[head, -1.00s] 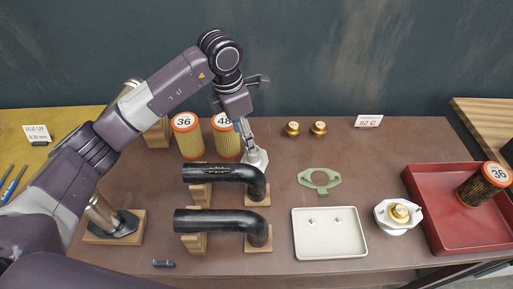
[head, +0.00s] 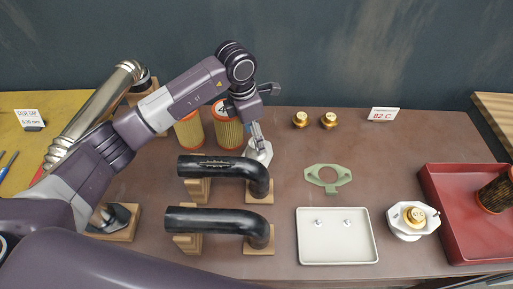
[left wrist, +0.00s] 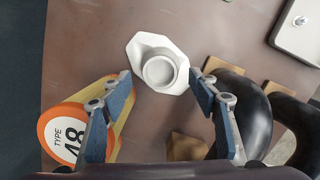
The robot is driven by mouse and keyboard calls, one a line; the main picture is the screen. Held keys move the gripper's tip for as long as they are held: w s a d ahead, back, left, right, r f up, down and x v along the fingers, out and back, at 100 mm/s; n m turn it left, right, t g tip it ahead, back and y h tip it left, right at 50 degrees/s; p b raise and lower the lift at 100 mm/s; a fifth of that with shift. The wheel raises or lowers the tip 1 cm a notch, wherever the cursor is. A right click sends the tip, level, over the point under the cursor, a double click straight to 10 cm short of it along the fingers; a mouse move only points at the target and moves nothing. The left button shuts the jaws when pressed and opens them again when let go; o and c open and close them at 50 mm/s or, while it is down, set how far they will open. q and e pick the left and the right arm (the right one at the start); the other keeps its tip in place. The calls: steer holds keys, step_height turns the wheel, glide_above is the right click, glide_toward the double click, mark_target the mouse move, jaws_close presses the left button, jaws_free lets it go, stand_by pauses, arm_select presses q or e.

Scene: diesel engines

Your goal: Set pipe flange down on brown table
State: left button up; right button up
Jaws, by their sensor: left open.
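The pipe flange (head: 258,153), a pale white-grey plate with a round raised collar, sits on the brown table (head: 310,145) behind the bent end of the rear black pipe. In the left wrist view the flange (left wrist: 158,68) shows from above, its collar facing the camera. My left gripper (head: 256,134) is over the flange. In the left wrist view my left gripper (left wrist: 161,82) is open, with a fingertip on each side of the flange's near end and a visible space between them. Whether the fingers touch it is unclear. My right gripper is not in view.
Close by stand yellow filters (head: 227,128) and two black bent pipes (head: 218,167) on wooden blocks. To the right are a green gasket (head: 328,178), a white tray (head: 304,250), a gold-capped white part (head: 413,219) and a red tray (head: 455,252). The table's back middle is open.

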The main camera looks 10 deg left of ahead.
arm_select(q)
steer(key=shift+w+d+f+p, duration=0.15)
steer(key=shift+d+f+p, duration=0.1)
steer(key=shift+f, duration=0.7)
steer(key=shift+w+d+f+p, duration=0.1)
steer(key=shift+f+p, duration=0.15)
steer(key=shift+f, duration=0.65)
steer(key=c, duration=1.5)
